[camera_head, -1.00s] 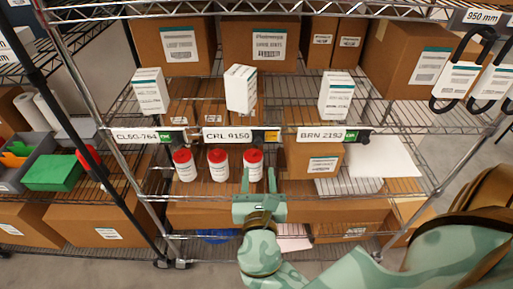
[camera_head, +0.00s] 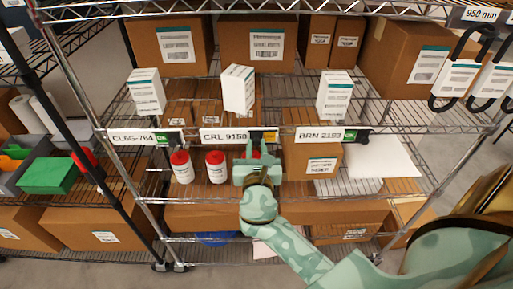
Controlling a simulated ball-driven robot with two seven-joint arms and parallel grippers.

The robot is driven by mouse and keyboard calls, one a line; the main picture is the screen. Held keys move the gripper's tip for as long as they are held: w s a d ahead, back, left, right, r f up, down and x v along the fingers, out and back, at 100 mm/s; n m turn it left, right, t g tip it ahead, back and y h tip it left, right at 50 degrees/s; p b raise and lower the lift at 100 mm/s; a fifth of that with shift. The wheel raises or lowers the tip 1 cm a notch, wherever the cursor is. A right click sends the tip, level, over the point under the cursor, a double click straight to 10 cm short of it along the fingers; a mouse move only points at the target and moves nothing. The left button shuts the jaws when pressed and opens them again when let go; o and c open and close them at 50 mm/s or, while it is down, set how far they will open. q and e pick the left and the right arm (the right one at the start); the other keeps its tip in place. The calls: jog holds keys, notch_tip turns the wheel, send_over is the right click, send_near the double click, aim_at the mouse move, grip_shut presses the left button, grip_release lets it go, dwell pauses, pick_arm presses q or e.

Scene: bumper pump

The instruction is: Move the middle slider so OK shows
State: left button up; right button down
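The middle label strip (camera_head: 224,135) reads CRL 9150 on the shelf's front edge. A small orange-yellow slider window (camera_head: 270,136) shows at its right end, with no green in it. My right gripper (camera_head: 261,153) is just below that window, with its two fingers pointing up and a gap between them. It looks open and empty; whether it touches the slider I cannot tell. It hides most of a red-capped white bottle behind it. The left strip (camera_head: 133,137) and the right strip (camera_head: 319,135) each have a green window at the right end. My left gripper is not in view.
White boxes (camera_head: 238,90) stand on the shelf above the strips. Two more red-capped bottles (camera_head: 216,167) stand on the shelf below, left of my gripper. Cardboard boxes (camera_head: 312,158) sit to the right and behind. A rack post (camera_head: 100,120) stands at the left.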

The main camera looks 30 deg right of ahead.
aim_at(271, 136)
jog(key=shift+s+d+r+p, duration=0.1)
jog(key=shift+s+d+p, duration=0.4)
jog(key=shift+d, duration=0.3)
jog(key=shift+s+d+p, duration=0.45)
jog(key=shift+d, duration=0.5)
jog(key=shift+a, duration=0.1)
jog(key=c, duration=1.5)
grip_release()
jog(key=shift+o, duration=1.1)
jog(key=shift+s, duration=0.15)
